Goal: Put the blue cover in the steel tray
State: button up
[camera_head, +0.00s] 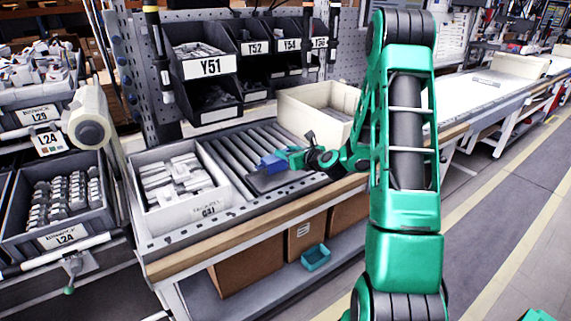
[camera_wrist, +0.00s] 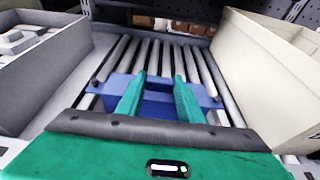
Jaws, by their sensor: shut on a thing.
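The blue cover (camera_head: 269,166) is over the roller conveyor in the head view, left of my gripper (camera_head: 288,157). In the wrist view the blue cover (camera_wrist: 158,104) lies across and between the two green fingers of my gripper (camera_wrist: 159,80), which is shut on it. A flat grey shape (camera_head: 268,184), which looks like the steel tray, lies on the rollers just below the cover. I cannot tell whether the cover touches it. My gripper body hides the near part of this area in the wrist view.
A white bin of pale parts (camera_head: 153,205) stands left of the rollers (camera_head: 232,155). Dark labelled bins (camera_head: 207,67) hang behind. A teal container (camera_head: 316,257) is on the lower shelf.

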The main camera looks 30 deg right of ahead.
jog(key=shift+w+d+f, duration=0.2)
jog(key=shift+d+f, duration=0.1)
jog(key=shift+f, duration=1.9)
jog(key=shift+f, duration=0.1)
jog(key=o, duration=1.2)
